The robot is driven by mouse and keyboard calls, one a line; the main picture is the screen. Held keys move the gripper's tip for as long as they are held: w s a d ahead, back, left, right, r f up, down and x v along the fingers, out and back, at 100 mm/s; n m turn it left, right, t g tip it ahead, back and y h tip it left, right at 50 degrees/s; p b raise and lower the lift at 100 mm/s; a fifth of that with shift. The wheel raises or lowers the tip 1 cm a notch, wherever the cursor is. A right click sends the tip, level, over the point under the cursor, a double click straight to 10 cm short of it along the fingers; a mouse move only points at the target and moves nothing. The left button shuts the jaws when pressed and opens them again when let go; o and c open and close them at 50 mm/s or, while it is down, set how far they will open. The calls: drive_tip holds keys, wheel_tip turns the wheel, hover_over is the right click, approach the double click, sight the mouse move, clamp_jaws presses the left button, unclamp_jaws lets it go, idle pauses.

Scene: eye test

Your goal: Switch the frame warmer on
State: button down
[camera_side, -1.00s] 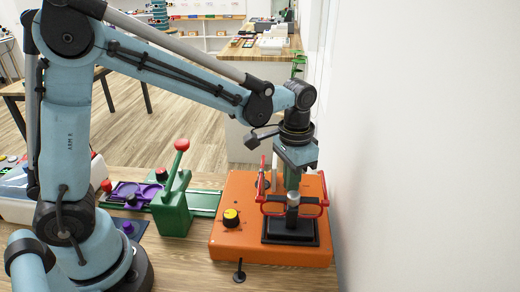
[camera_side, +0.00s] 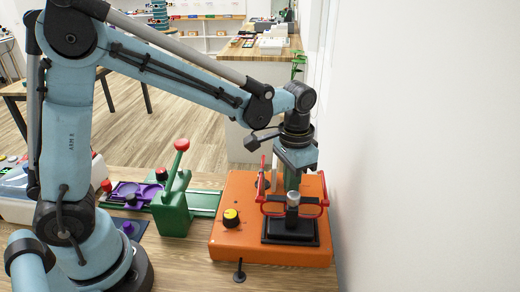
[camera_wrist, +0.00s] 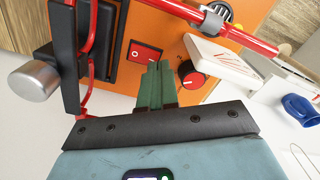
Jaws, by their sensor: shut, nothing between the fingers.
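The frame warmer is an orange box (camera_side: 232,200) with a black plate, red handles and a silver knob on top, at the right of the side view. In the wrist view, a red rocker switch (camera_wrist: 145,53) in a black surround sits on its orange top. A red round knob (camera_wrist: 193,79) with a pointer is to its right. My gripper (camera_wrist: 160,65) has green fingers pressed together, empty, with the tips close to the switch's lower right edge. I cannot tell whether they touch it. In the side view, my gripper (camera_side: 292,183) is partly hidden behind the silver knob.
A yellow-topped black knob (camera_side: 231,217) is on the box's left. A green lever stand (camera_side: 174,205) with a red ball stands left of the box. A white wall (camera_side: 420,150) is close on the right. A white block (camera_wrist: 220,62) and a blue object (camera_wrist: 300,108) show in the wrist view.

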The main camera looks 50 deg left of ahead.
drive_tip(key=shift+f, duration=0.7)
idle(0.3)
drive_tip(key=shift+r, duration=0.1)
wheel_tip(320, 180, up, 7)
idle(0.9)
drive_tip(key=s+a+n+t, duration=0.3)
drive_tip(key=s+a+t, duration=0.4)
drive_tip(key=s, duration=0.3)
drive_tip(key=shift+a+r, duration=0.25)
drive_tip(key=shift+a, duration=0.35)
